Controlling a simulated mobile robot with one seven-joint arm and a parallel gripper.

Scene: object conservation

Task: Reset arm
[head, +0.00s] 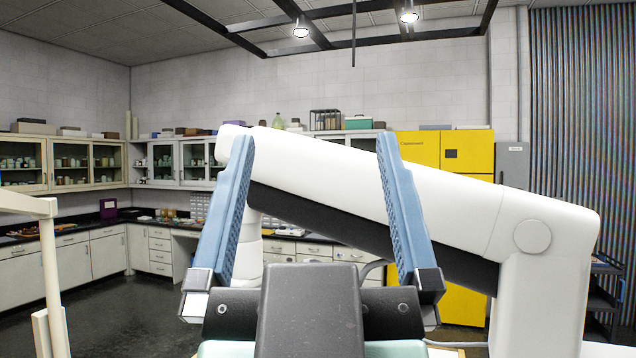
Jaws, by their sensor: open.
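My gripper (312,150) is large and close in the head view, pointing upward. Its two blue ribbed fingers stand wide apart, with nothing between their inner faces. The dark grey palm is at the bottom centre. White arm links cross the picture behind the fingers and hide part of the room. No object is held.
White cabinets and drawers (98,252) run along the back and left walls, with glass-fronted cupboards (72,163) above. A yellow cabinet (466,150) stands at the back right. A dark shelf cart (603,295) is at the right edge. The dark floor (130,315) at left looks clear.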

